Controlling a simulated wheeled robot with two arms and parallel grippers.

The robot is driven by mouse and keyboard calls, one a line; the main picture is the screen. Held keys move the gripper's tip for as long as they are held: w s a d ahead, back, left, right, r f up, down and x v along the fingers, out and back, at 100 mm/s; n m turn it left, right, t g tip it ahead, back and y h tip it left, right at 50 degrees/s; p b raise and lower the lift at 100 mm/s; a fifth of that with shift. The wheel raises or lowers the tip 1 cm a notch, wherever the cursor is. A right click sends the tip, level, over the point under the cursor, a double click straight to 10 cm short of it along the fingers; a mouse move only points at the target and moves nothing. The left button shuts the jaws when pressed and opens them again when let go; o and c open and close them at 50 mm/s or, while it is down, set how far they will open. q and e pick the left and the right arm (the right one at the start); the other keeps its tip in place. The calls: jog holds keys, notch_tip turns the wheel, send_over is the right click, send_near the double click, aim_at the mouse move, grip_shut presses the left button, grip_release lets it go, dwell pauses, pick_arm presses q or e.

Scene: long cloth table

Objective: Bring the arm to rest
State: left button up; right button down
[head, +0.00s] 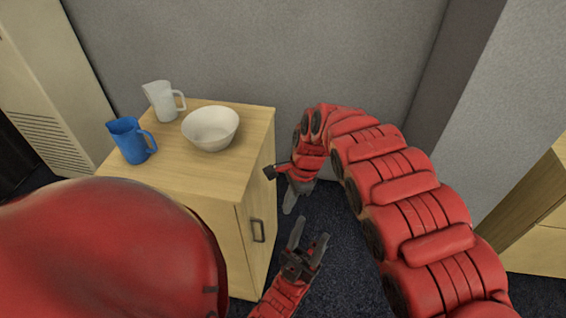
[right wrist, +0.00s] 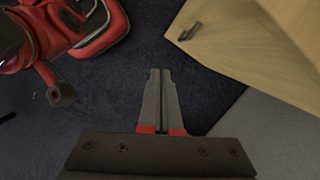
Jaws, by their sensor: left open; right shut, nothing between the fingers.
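My right arm comes in from the right in the head view and bends down. Its gripper (head: 291,205) points down beside the cabinet front, over the dark floor. In the right wrist view this gripper (right wrist: 160,75) has its two fingers together with nothing between them. My left gripper (head: 310,236) is below it in the head view, pointing up with its fingers apart and empty. The two grippers are close in the picture but look apart. Part of my red left arm fills the lower left.
A wooden cabinet (head: 262,180) stands left of the grippers. A grey wall (head: 260,50) is behind. Dark carpet (head: 340,225) lies below; another wooden cabinet (head: 535,245) is at right.

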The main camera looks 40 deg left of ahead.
jog(key=shift+d+r, duration=0.1)
jog(key=shift+r, duration=0.4)
